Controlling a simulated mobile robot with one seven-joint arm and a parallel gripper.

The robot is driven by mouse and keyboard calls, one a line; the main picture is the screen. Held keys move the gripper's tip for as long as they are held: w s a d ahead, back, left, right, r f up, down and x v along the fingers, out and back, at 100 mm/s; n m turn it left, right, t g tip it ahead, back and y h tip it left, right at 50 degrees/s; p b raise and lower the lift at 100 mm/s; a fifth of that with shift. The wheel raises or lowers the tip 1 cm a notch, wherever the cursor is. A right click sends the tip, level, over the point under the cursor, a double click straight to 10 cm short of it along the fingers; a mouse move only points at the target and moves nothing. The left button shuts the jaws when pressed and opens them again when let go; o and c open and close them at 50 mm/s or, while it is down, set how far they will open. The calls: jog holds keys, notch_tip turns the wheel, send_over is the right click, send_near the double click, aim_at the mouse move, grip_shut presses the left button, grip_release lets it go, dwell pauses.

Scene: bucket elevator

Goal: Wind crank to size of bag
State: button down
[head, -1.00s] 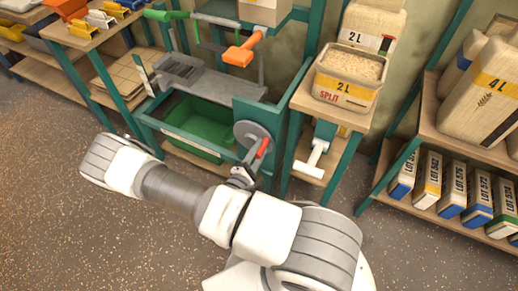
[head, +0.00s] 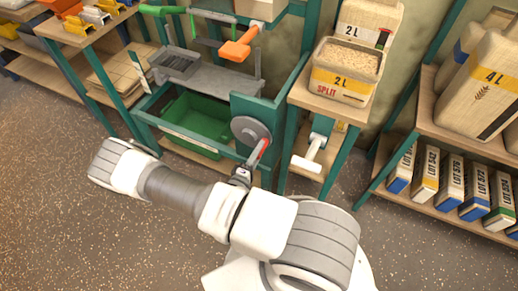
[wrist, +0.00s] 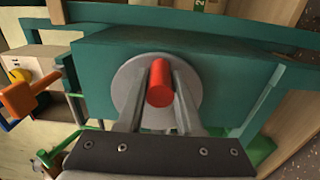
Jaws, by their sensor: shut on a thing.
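The crank is a round grey disc (head: 250,130) with a red handle (head: 261,150), on the teal frame of the machine in the middle of the head view. My gripper (head: 246,172) reaches it from below and in front. In the wrist view, the two fingers of my gripper (wrist: 160,84) are shut on the red handle (wrist: 160,90), with the grey disc (wrist: 128,82) behind it. An open 2L bag (head: 344,82) marked SPLIT, full of pale grain, stands on a wooden stand right of the crank.
A green bin (head: 197,122) sits in the machine, left of the crank. An orange handle (head: 238,46) is above, and a white T-shaped handle (head: 312,155) is to the right. Shelves with a 4L bag (head: 490,85) stand at right. The speckled floor in front is open.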

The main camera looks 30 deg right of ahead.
jog(key=shift+w+a+f, duration=0.1)
jog(key=shift+a+f, duration=0.1)
jog(key=shift+f, duration=0.1)
jog(key=f+m, duration=0.1)
jog(key=m, duration=0.1)
jog(key=shift+a+f+m, duration=0.1)
jog(key=shift+f+m, duration=0.1)
jog(key=shift+m, duration=0.2)
jog(key=shift+w, duration=0.1)
jog(key=shift+w+a+f+m, duration=0.15)
jog(key=shift+f+m, duration=0.2)
jog(key=shift+m, duration=0.45)
jog(key=shift+w+a+f+m, duration=0.1)
jog(key=shift+f+m, duration=0.25)
jog(key=shift+m, duration=0.45)
jog(key=m, duration=0.2)
jog(key=f+m, duration=0.1)
jog(key=shift+w+a+p, duration=0.3)
jog(key=shift+w+p, duration=0.05)
jog(key=shift+p, duration=0.05)
